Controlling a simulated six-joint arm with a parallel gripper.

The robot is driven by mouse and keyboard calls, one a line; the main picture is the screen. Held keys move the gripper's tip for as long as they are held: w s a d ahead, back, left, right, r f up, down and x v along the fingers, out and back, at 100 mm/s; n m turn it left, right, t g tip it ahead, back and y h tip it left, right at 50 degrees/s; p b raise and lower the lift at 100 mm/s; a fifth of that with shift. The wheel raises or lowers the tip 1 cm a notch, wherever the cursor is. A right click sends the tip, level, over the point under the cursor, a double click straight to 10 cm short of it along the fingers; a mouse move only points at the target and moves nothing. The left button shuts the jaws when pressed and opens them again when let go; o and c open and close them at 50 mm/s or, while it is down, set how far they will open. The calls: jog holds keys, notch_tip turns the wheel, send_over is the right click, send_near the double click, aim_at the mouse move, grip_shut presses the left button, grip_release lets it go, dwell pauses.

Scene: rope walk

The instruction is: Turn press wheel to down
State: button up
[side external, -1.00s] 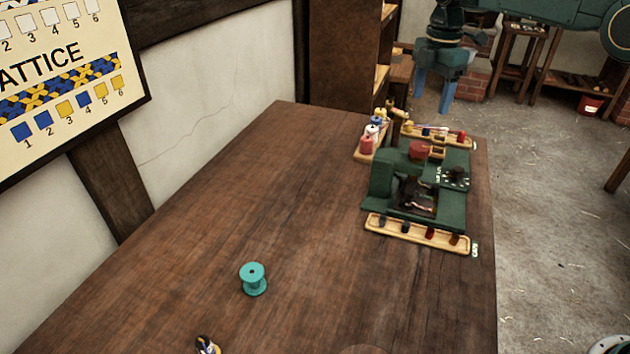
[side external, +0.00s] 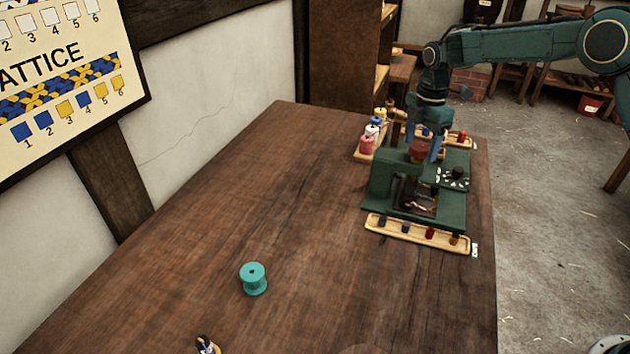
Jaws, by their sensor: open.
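The green press (side external: 382,182) stands on the wooden table at the right. A small red wheel (side external: 419,152) sits on its top. A black knob (side external: 457,173) with white marks around it is on the press's right side. My gripper (side external: 424,136) points down with its blue fingers open, at the red wheel. One finger shows just right of the wheel and the other behind it, partly hidden. I cannot tell whether either finger touches the wheel.
A wooden tray with several small coloured pieces (side external: 417,233) lies in front of the press. A rack of spools (side external: 367,145) and another tray (side external: 462,137) stand behind it. A teal spool (side external: 253,279) stands on the table (side external: 270,200), whose left and middle are mostly clear.

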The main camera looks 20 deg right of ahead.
jog(key=c, duration=1)
